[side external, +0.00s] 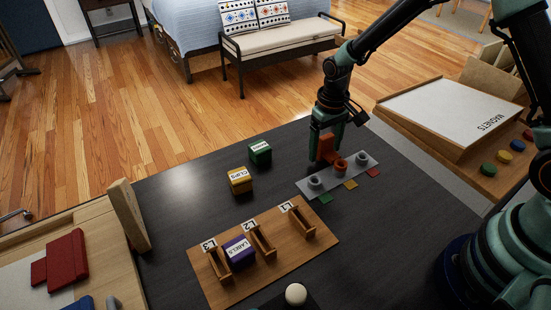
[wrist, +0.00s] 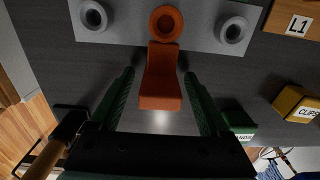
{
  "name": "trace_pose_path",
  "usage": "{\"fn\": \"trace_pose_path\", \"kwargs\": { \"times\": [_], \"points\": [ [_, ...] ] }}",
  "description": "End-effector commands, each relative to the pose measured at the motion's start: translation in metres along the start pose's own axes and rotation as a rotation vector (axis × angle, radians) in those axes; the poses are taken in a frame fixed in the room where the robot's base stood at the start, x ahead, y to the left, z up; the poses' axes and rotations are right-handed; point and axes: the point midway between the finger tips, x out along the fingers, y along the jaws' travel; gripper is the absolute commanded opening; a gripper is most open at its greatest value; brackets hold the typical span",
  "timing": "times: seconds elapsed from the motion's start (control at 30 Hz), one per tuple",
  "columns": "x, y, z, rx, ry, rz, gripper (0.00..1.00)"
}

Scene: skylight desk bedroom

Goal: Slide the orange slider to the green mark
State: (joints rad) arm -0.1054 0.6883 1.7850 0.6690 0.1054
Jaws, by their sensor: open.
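The orange slider has a round knob (side external: 341,167) at the middle of a pale grey plate (side external: 328,181), between two grey round posts, and a block-shaped handle (side external: 327,148) on the far side. The knob stands nearest the yellow mark (side external: 351,184). The green mark (side external: 325,197) lies off the plate's left part, by the left post. My gripper (side external: 325,152) is open and lowered around the handle. In the wrist view, the orange handle (wrist: 160,82) lies between my fingers (wrist: 159,75), with a gap on each side. The marks are out of the wrist view.
A red mark (side external: 373,172) lies by the plate's right end. A wooden slotted holder (side external: 290,249) with a purple block (side external: 240,251) stands in front left. Yellow (side external: 240,180) and green (side external: 260,153) boxes stand left of my gripper. A magnet board (side external: 450,110) is at right.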

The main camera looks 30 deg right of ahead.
Motion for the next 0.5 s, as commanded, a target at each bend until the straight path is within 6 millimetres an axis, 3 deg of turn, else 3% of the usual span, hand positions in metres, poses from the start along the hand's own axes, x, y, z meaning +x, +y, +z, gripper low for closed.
{"fn": "trace_pose_path", "kwargs": {
  "times": [0.17, 0.37, 0.5],
  "points": [
    [-0.0002, 0.0, -0.0003, 0.0, 0.001, 0.0, 0.8],
    [-0.0005, 0.0, -0.0003, 0.0, 0.001, 0.0, 0.04],
    [-0.0006, 0.0, -0.0003, 0.0, 0.001, 0.0, 0.0]
  ]
}}
